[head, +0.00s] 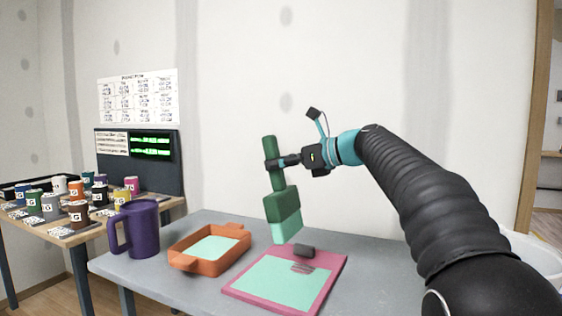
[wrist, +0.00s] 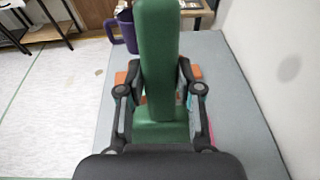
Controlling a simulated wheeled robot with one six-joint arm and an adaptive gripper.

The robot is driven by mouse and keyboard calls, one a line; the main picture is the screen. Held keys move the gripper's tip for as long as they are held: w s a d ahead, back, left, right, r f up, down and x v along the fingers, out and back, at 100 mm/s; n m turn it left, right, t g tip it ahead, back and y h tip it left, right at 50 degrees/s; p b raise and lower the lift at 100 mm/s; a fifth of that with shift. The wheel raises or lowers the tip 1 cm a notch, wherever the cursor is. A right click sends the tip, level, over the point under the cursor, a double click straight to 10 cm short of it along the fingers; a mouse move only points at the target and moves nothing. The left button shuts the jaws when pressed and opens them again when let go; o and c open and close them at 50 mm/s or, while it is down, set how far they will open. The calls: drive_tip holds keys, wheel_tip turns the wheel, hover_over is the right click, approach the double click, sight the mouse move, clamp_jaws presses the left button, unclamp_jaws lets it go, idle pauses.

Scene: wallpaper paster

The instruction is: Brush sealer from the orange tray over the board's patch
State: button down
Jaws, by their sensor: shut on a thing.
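My gripper (head: 283,162) is shut on the green handle of a wide brush (head: 279,203). The brush hangs upright with a slight tilt, its mint-coloured bristles down, above the far edge of the board. In the wrist view my gripper's fingers (wrist: 160,92) flank the green handle (wrist: 158,45). The orange tray (head: 181,263) holds mint sealer (head: 209,248) and lies left of the brush. The bristles look clear of the board.
A purple mug (head: 142,230) stands left of the tray on the grey table (head: 205,218). A side table at the left carries several paint cans (head: 78,214). A wall stands behind.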

sight(289, 202)
drive_tip(key=shift+s, duration=0.1)
drive_tip(key=shift+d, duration=0.1)
drive_tip(key=shift+f, duration=0.35)
drive_tip(key=shift+f+b, duration=1.6)
drive_tip(key=shift+f, duration=1.25)
drive_tip(key=shift+f, duration=1.4)
drive_tip(key=shift+r, duration=0.15)
idle(0.8)
idle(0.5)
drive_tip(key=shift+f+v, duration=0.2)
drive_tip(key=shift+v, duration=0.7)
drive_tip(key=shift+f+v, duration=0.25)
drive_tip(key=shift+v, duration=0.65)
